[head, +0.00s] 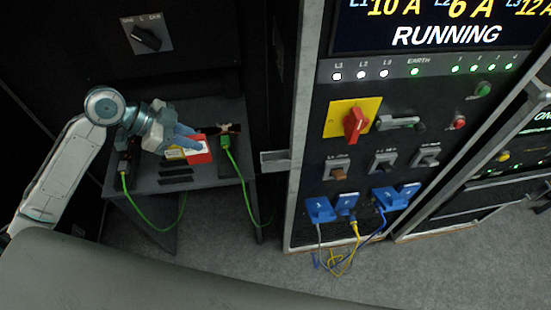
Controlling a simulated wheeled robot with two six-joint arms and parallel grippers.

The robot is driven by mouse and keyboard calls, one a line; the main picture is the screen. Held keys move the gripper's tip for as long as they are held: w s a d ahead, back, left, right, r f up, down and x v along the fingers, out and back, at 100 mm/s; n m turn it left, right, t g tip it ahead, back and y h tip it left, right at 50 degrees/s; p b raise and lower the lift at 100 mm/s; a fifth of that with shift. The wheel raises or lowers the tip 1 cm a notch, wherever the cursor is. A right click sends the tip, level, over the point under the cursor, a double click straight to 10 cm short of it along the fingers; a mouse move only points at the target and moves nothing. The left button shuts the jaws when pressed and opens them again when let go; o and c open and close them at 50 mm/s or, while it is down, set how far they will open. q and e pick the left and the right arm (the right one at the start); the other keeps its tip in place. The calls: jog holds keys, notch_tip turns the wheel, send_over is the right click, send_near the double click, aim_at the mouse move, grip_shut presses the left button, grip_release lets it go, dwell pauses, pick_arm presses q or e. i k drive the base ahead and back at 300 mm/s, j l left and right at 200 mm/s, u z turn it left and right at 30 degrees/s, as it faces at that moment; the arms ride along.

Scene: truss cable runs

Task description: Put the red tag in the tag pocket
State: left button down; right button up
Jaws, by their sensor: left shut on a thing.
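I cannot tell whether the tag still touches the tabletop. A small grey open-topped holder (275,160) on the left side of the tall panel looks like the tag pocket; nothing red shows in it. My right gripper is out of view.
The panel (300,215) has a red rotary switch (355,124) and blue plugs (320,209) with cables below.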

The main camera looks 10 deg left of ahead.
aim_at(277, 165)
jog(key=i+l, duration=0.1)
jog(key=l, duration=0.3)
jog(key=i+l+u, duration=0.15)
jog(key=l, duration=0.2)
jog(key=i+l, duration=0.1)
jog(key=l, duration=0.3)
jog(key=u, duration=0.05)
